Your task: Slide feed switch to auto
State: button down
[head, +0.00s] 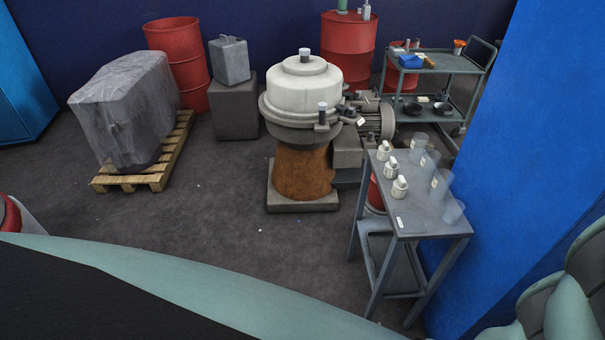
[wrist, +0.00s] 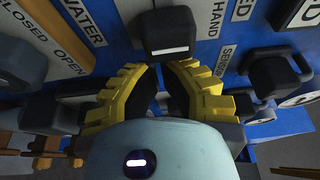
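In the wrist view, a blue panel fills the background, seen tilted. A black block-shaped knob (wrist: 170,35) with a white line stands at the top centre, near a label reading HAND (wrist: 214,22). I cannot tell for certain that this knob is the feed switch; no AUTO label is readable. My gripper (wrist: 161,70) has yellow ridged fingers, spread with a gap between their tips. The tips are just below the knob in the picture and look empty; whether they touch it is unclear. The panel face and my gripper do not show in the head view.
Other dark knobs flank my fingers in the wrist view, one at right (wrist: 275,72) near a SENSOR label, one at left (wrist: 50,112). The head view shows a separator (head: 302,95), a wrapped pallet load (head: 125,105), a bench with jars (head: 425,222) and open floor.

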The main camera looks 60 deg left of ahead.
jog(key=shift+w+a+f+b, duration=0.1)
jog(key=shift+w+a+b, duration=0.15)
jog(key=shift+w+a, duration=0.25)
jog(key=shift+w+a+f+b, duration=0.1)
jog(key=shift+w+a+b, duration=0.15)
jog(key=shift+a, duration=0.4)
jog(key=shift+w+a+r, duration=0.2)
jog(key=shift+a, duration=0.15)
